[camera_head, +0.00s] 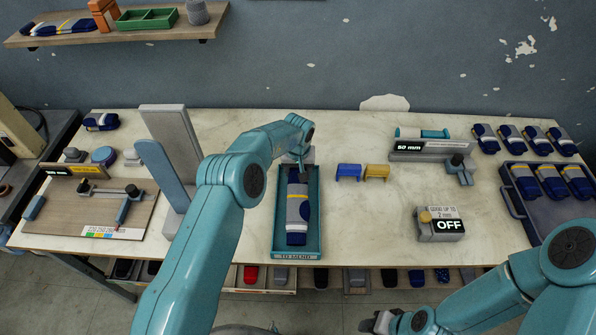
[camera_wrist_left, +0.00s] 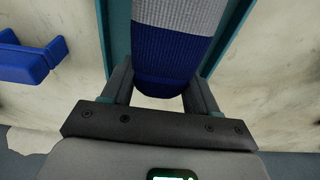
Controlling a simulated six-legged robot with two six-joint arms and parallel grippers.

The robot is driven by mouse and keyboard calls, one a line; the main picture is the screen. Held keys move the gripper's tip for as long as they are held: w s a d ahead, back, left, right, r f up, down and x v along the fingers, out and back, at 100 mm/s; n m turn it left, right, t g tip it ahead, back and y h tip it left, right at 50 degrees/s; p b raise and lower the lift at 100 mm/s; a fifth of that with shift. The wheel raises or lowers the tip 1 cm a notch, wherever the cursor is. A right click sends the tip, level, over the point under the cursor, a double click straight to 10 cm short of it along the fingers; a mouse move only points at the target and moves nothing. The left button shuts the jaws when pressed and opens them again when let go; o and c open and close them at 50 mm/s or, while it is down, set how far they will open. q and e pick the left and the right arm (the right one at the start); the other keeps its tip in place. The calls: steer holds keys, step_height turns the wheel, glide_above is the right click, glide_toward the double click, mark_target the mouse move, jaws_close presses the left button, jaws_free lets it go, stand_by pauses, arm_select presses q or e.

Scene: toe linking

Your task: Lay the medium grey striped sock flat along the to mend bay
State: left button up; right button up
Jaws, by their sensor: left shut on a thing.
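The grey sock with navy bands (camera_head: 297,212) lies lengthwise in the teal to mend bay (camera_head: 274,235), its navy and grey end towards the front label. My left gripper (camera_head: 301,163) is at the bay's far end, shut on the sock's far end. In the left wrist view, the navy end of the sock (camera_wrist_left: 170,55) sits between the two fingers of the left gripper (camera_wrist_left: 160,85), with the bay's teal walls (camera_wrist_left: 226,40) on both sides. My arm partly hides the sock's far end in the head view. My right gripper (camera_head: 378,322) is low at the front, away from the bay; its jaws are unclear.
Blue (camera_head: 348,172) and yellow (camera_head: 376,172) small stands are right of the bay. A navy tray (camera_head: 515,205) holds several socks. A measuring board (camera_head: 75,215) lies left. The table between bay and switch box is clear.

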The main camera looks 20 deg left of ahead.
arm_select(q)
steer(key=shift+f, duration=0.1)
steer(key=o, duration=1.4)
steer(key=shift+c, duration=0.2)
steer(key=shift+c, duration=0.5)
steer(key=shift+r+p, duration=1.85)
steer(key=shift+r, duration=1.75)
steer(key=shift+f, duration=0.1)
